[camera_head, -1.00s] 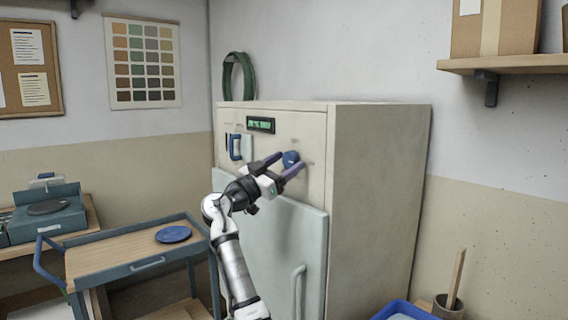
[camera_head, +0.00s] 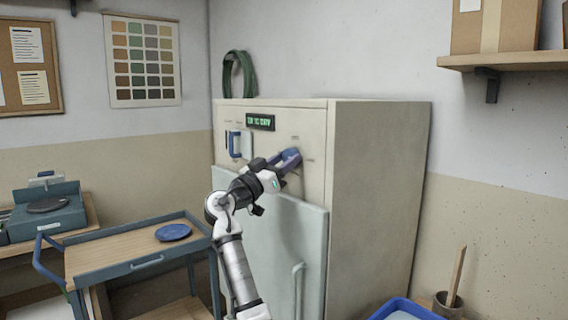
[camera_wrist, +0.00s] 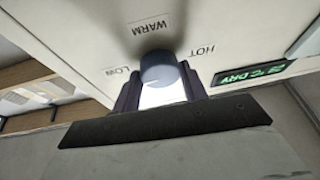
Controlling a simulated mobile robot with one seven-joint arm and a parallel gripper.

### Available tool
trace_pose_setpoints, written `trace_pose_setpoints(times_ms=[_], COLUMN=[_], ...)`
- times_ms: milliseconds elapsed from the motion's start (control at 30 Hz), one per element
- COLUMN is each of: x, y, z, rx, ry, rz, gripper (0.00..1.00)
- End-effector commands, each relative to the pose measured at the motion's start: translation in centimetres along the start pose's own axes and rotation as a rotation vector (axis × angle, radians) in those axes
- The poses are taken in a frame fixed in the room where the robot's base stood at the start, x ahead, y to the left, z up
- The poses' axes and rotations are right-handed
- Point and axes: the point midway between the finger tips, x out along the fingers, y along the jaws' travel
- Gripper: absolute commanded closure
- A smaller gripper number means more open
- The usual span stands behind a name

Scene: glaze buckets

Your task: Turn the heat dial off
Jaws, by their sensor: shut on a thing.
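The blue heat dial (camera_wrist: 162,72) sits on the cream front panel of the kiln-like cabinet (camera_head: 375,190), near its upper right corner. The labels LOW, WARM and HOT show around it in the wrist view. My gripper (camera_wrist: 160,90) is shut on the dial, with one dark finger on each side of it. In the head view my gripper (camera_head: 289,160) largely hides the dial. The dial's pointer mark is too unclear to read. A green-lit display (camera_head: 261,122) is on the panel to the left, and it also shows in the wrist view (camera_wrist: 255,75).
A blue handle switch (camera_head: 236,145) is on the panel's left. A pale door (camera_head: 310,240) with a bar handle is below. A wooden-topped cart (camera_head: 110,256) with a blue disc stands at left, and a blue bin (camera_head: 405,309) at lower right.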

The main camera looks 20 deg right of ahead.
Motion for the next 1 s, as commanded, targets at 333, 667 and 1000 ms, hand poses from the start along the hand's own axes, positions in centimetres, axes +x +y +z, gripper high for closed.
trace_pose_setpoints(times_ms=[333, 667, 1000], x=[0.05, 0.18, 0.32], y=[0.18, 0.29, 0.41], z=[-0.19, -0.53, -0.77], rx=[-0.295, -0.586, -0.885], ry=[-0.022, -0.041, -0.062], rz=[-0.122, -0.239, -0.360], gripper=[0.80, 0.80, 0.80])
